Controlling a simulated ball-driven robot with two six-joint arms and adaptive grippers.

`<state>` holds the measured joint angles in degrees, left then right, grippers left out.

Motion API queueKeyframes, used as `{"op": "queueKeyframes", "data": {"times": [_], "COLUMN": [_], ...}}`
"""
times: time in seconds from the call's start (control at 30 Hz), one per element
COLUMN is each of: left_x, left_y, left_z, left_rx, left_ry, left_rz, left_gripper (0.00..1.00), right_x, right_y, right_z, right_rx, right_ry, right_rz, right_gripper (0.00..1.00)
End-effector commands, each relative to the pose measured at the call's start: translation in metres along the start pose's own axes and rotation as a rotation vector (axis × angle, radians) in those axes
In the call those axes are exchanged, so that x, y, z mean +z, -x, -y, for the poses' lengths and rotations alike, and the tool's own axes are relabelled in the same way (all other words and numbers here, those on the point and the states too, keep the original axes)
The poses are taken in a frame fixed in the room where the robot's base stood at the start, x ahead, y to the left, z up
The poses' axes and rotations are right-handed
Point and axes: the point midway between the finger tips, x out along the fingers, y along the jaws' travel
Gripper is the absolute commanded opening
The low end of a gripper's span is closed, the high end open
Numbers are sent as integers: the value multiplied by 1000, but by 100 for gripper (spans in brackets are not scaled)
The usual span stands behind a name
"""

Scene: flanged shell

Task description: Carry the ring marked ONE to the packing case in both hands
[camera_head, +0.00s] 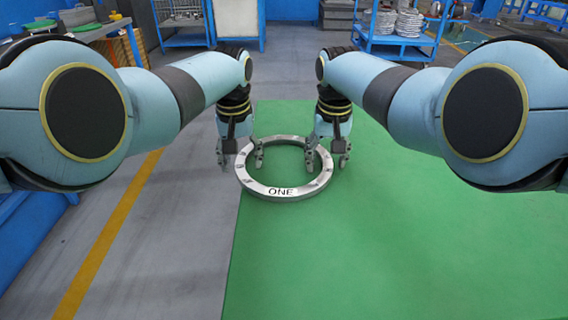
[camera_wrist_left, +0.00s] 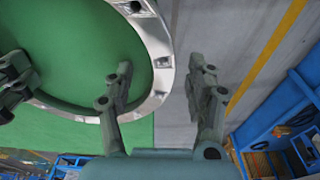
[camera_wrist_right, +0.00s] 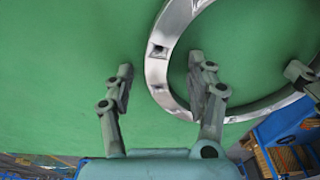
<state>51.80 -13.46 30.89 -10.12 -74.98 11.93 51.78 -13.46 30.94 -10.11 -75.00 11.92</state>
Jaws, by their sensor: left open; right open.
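The silver ring (camera_head: 312,186) lies flat on a green surface, with ONE on its near side. Its left edge reaches the green surface's left border. My left gripper (camera_head: 240,161) is open at the ring's left side; in the left wrist view, the rim (camera_wrist_left: 164,62) runs between its fingers (camera_wrist_left: 156,80). My right gripper (camera_head: 329,160) is open at the ring's right side; in the right wrist view, the rim (camera_wrist_right: 157,70) passes between its fingers (camera_wrist_right: 160,78). Whether any finger touches the ring, I cannot tell. I cannot make out a packing case in any view.
The green surface (camera_head: 380,265) is bare to the front and right. Grey floor with a yellow line (camera_head: 105,240) lies on the left. A blue rack (camera_head: 405,45) with stacked metal parts stands at the back right. Blue shelving (camera_head: 183,25) stands at the back left.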

Motion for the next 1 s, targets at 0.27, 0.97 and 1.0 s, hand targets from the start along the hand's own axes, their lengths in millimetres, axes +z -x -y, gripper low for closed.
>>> {"op": "queueKeyframes", "data": {"times": [0.27, 0.97, 1.0], "left_x": [0, -2, -2], "left_y": [0, 2, 2], "left_z": [0, -1, -1], "left_rx": [0, 1, 1], "left_ry": [0, 0, 0], "left_rz": [0, -4, -4], "left_gripper": [42, 0, 0], "right_x": [0, -2, -2], "right_y": [0, 2, 2], "right_z": [0, 0, 0], "right_rx": [0, 0, 0], "right_ry": [0, 0, 0], "right_rz": [0, -4, -4], "right_gripper": [42, 0, 0]}}
